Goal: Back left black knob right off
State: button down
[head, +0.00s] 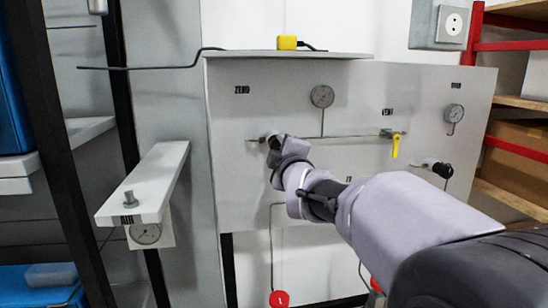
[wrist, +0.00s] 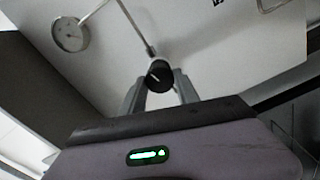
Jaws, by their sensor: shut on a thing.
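The left black knob (wrist: 159,75) shows in the wrist view as a dark round cap with a pale mark on its face. It sits on the panel at the end of a thin pipe. My gripper (wrist: 157,84) has one finger on each side of it and is shut on it. In the head view my gripper (head: 274,143) reaches the left end of the panel's horizontal pipe and hides most of this knob. A second black knob (head: 443,170) is at the panel's right, apart from my gripper.
The grey panel (head: 225,185) carries two gauges (head: 322,96) (head: 454,113) and a yellow-handled valve (head: 395,145). A yellow block (head: 287,42) lies on the ledge above. A white bracket (head: 150,185) projects at left, with a gauge (head: 145,233) below. A red round tag (head: 279,299) shows low down.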

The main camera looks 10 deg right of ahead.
jog(key=shift+n+b, duration=1.45)
jog(key=shift+n, duration=5.85)
jog(key=c, duration=0.9)
grip_release()
